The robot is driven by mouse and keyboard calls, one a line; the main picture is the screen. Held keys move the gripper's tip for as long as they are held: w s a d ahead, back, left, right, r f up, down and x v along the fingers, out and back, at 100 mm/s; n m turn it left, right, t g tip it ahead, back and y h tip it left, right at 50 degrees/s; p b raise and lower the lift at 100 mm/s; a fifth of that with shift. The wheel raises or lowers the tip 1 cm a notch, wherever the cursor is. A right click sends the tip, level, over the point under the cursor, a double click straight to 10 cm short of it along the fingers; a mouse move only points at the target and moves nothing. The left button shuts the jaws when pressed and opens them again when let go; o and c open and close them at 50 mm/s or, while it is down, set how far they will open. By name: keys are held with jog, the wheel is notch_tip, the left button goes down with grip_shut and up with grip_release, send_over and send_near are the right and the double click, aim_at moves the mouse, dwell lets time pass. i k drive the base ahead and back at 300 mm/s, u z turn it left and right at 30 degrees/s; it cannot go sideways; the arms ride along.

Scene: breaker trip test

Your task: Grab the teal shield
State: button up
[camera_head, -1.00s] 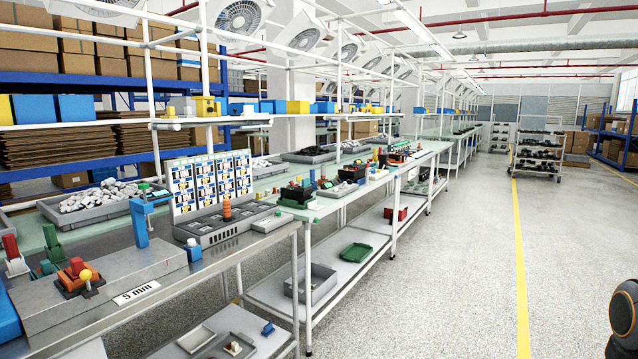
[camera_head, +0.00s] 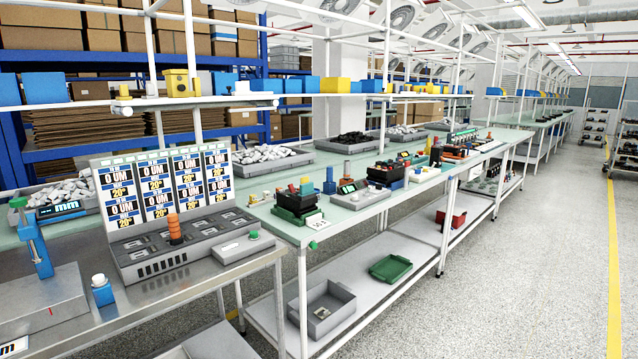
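I cannot pick out a teal shield for certain among the small parts on the benches. The near steel bench (camera_head: 150,312) holds a grey tester (camera_head: 170,262) with a panel of printed displays (camera_head: 163,186) and an orange stack (camera_head: 175,229). A blue post fixture (camera_head: 36,245) with a small display stands at the left on a grey block (camera_head: 42,300). A small blue block with a white button (camera_head: 103,290) sits beside the tester. My gripper is not in view.
The green-topped bench (camera_head: 345,212) holds black devices with coloured parts (camera_head: 298,204) and grey trays of loose parts (camera_head: 262,165). Its lower shelf holds a grey bin (camera_head: 325,310) and a green tray (camera_head: 390,268). The floor (camera_head: 520,290) on the right is clear.

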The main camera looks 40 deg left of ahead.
aim_at(306, 189)
jog(key=u, duration=0.3)
jog(key=i, duration=1.3)
jog(key=u, duration=1.45)
jog(key=i, duration=0.85)
jog(key=u, duration=1)
